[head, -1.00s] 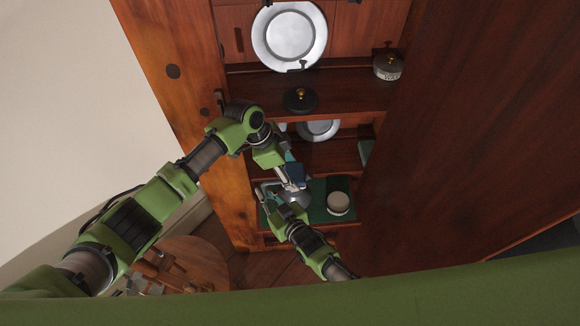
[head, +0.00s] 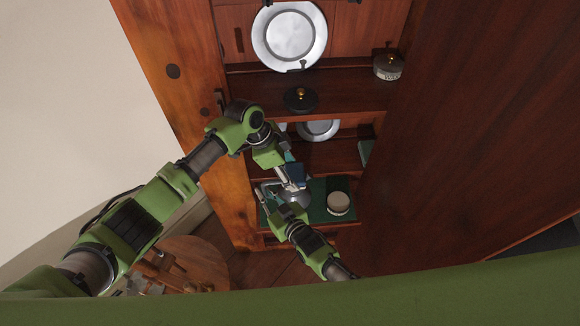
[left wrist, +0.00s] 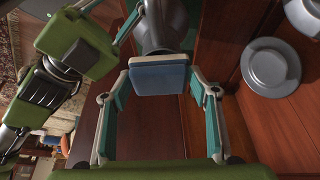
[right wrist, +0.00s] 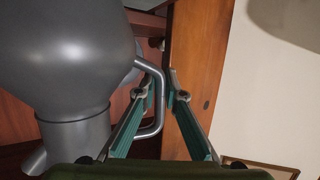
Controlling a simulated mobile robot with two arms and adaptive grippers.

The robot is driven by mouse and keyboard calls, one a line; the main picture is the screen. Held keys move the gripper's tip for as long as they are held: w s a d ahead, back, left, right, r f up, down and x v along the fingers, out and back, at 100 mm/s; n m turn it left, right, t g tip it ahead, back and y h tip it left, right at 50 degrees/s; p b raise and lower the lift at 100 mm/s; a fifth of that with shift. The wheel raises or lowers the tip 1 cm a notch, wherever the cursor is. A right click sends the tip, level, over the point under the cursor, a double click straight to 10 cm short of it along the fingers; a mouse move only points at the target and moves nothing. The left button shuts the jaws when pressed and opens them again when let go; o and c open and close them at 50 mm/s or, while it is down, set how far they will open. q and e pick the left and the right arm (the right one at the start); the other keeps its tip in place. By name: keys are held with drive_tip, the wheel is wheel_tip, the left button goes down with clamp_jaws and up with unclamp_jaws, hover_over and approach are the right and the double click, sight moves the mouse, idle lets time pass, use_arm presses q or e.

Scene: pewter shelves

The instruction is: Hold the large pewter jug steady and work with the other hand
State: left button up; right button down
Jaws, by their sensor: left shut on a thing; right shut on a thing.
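The large pewter jug (head: 297,198) stands on the lower shelf, partly covered by my arms in the head view. Its grey body (right wrist: 70,55) and thin handle (right wrist: 158,105) show large in the right wrist view. My right gripper (right wrist: 164,98) is shut on the handle. My left gripper (left wrist: 160,76) is shut on a blue pad (left wrist: 158,78), which hides part of the jug (left wrist: 165,25) behind it in the left wrist view. In the head view the blue pad (head: 295,174) is just above the jug; contact between them cannot be told.
A green mat (head: 318,188) covers part of the lower shelf. A pale-topped tin (head: 338,203) stands right of the jug. Above are a black lidded pot (head: 300,99), a labelled tin (head: 388,67) and pewter plates (head: 290,35). A wooden upright (head: 180,90) bounds the left side.

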use_arm(q)
drive_tip(key=shift+s, duration=0.35)
drive_tip(key=shift+w, duration=1.1)
drive_tip(key=shift+r, duration=3.5)
use_arm(e)
drive_tip(key=c, duration=2)
unclamp_jaws()
drive_tip(key=shift+c, duration=0.2)
drive_tip(key=v, duration=1.2)
